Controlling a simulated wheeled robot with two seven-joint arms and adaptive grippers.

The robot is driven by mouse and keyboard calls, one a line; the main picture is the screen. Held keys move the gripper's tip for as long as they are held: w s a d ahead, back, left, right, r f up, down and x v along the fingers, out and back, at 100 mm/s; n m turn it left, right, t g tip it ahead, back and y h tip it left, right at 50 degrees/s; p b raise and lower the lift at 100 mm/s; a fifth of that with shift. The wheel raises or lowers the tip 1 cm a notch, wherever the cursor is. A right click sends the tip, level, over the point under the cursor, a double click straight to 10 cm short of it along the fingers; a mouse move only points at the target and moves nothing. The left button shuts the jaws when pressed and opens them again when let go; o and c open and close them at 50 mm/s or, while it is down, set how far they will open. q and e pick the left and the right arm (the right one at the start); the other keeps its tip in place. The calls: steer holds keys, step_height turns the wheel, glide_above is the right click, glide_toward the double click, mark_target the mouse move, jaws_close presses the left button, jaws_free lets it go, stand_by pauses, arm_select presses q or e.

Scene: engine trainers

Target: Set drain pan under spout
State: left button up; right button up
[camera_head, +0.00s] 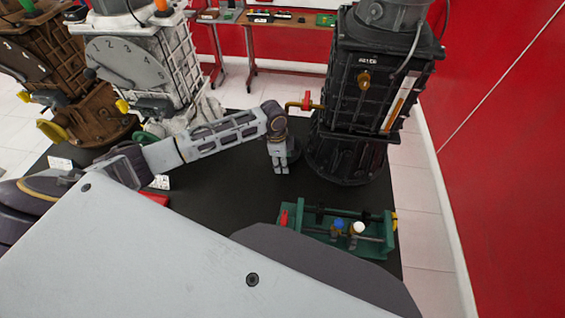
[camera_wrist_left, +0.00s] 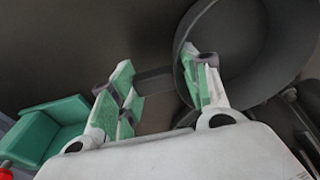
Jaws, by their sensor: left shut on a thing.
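The drain pan is a dark, round, shallow pan that fills the upper right of the left wrist view (camera_wrist_left: 240,55). In the head view only a bit of its dark rim (camera_head: 294,150) shows behind my left gripper (camera_head: 281,166). My left gripper, with green-padded fingers in the wrist view (camera_wrist_left: 160,85), is shut on the pan's flat handle (camera_wrist_left: 153,80). The spout (camera_head: 304,104), brass with a red part, sticks out from the left side of the black engine trainer (camera_head: 365,95). The pan is low by that trainer's foot, below the spout. My right gripper is not in view.
A green rack (camera_head: 340,215) with small tools stands at the front right of the black table (camera_head: 225,185). White (camera_head: 150,60) and brown (camera_head: 45,70) trainers stand at the back left. A red thing (camera_head: 154,198) lies at the left. The middle of the table is clear.

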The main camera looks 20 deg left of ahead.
arm_select(q)
steer(key=shift+f, duration=0.4)
steer(key=o, duration=1.4)
steer(key=shift+c, duration=0.2)
step_height(320, 180, up, 12)
steer(key=a, duration=0.1)
steer(key=shift+s+a, duration=0.15)
steer(key=shift+s, duration=0.1)
